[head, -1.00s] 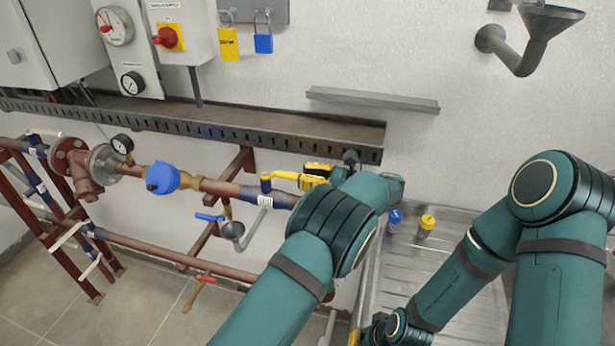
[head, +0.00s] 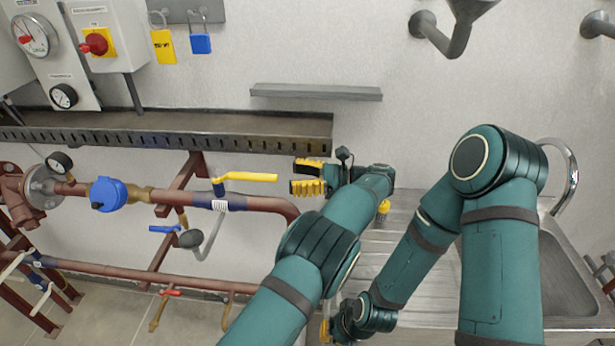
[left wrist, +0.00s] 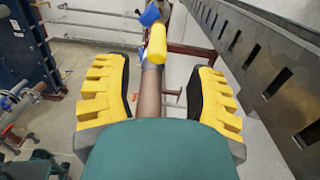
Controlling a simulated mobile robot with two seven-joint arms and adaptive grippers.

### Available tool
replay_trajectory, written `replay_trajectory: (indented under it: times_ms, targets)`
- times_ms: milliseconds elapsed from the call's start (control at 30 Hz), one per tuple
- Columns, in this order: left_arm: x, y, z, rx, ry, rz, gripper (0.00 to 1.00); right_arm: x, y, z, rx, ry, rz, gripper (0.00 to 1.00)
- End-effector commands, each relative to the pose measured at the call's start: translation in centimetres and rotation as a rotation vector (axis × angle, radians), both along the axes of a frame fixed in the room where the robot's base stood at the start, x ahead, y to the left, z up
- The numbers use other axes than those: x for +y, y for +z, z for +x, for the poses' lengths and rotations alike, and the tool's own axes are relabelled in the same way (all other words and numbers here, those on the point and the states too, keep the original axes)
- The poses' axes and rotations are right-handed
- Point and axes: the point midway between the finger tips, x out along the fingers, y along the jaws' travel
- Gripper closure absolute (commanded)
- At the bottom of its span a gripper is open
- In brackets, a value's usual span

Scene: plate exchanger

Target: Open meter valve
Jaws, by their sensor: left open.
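The meter valve has a yellow lever handle (head: 250,177) that lies roughly along the red-brown pipe (head: 265,204), pointing right. The blue meter (head: 108,194) sits on the same pipe to its left. My left gripper (head: 308,178) is open and empty, to the right of the handle tip with a small gap. In the left wrist view the handle (left wrist: 157,45) lies ahead, in line with the space between the open yellow fingers (left wrist: 157,95).
A slotted metal tray (head: 180,125) runs along the wall above the pipe. A valve with a blue lever (head: 165,229) and one with a red lever (head: 172,293) are below. A steel sink (head: 585,265) is at right. A grey wall ledge (head: 315,92) is above.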

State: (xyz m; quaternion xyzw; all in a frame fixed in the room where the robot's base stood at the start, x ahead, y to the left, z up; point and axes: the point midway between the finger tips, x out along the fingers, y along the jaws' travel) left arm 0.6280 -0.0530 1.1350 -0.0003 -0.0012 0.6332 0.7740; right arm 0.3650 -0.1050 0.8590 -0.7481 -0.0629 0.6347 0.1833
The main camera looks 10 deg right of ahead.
Motion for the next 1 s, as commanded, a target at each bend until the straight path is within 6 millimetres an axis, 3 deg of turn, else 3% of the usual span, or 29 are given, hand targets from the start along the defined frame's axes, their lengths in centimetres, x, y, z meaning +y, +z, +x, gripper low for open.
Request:
replay_trajectory:
  times_ms: [300, 1000]
  targets:
    - [-2.5, 0.0, -0.5, -0.001, -0.001, 0.000, 0.44, 0.0, 0.0, 0.0, 0.000, 0.000, 0.000, 1.00]
    - [-2.7, 0.0, -0.5, 0.000, 0.000, 0.000, 0.44, 0.0, 0.0, 0.0, 0.000, 0.000, 0.000, 1.00]
